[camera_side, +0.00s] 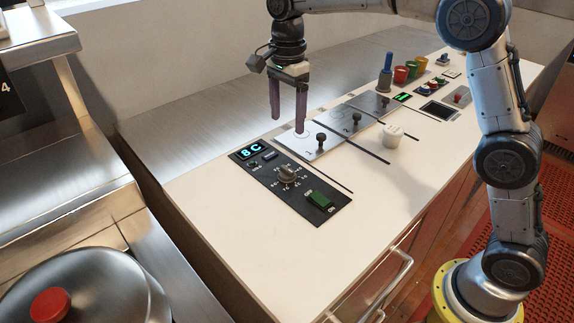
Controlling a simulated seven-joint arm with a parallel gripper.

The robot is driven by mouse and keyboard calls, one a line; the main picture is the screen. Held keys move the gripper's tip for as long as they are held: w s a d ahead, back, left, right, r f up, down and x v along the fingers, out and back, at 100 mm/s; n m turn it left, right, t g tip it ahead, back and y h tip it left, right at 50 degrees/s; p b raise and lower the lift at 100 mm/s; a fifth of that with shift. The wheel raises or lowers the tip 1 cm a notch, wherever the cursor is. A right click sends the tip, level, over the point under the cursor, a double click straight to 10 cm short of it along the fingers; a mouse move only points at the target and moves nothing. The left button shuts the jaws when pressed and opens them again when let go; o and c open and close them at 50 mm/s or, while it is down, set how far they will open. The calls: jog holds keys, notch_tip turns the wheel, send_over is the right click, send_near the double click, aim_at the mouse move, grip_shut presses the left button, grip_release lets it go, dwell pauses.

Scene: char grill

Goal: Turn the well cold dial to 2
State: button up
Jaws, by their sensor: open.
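The dial (287,173) is a small grey-metal knob on a black control panel (272,193) set in the white counter. White marks ring the dial, too small to read with certainty. A blue display (251,149) above it reads "8C". A green rocker switch (320,199) sits to its lower right, with small print beside it. My gripper (287,124) points down with two purple fingers apart and nothing between them. It is above and behind the dial, near the first metal plate, and not touching the dial.
Metal plates (312,141) with black knobs (321,140) lie right of the panel. The counter's front left (240,240) is clear.

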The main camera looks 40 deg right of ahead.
aim_at(287, 168)
notch_tip(287, 168, down, 14)
dwell(0.6)
grip_shut()
dwell(0.3)
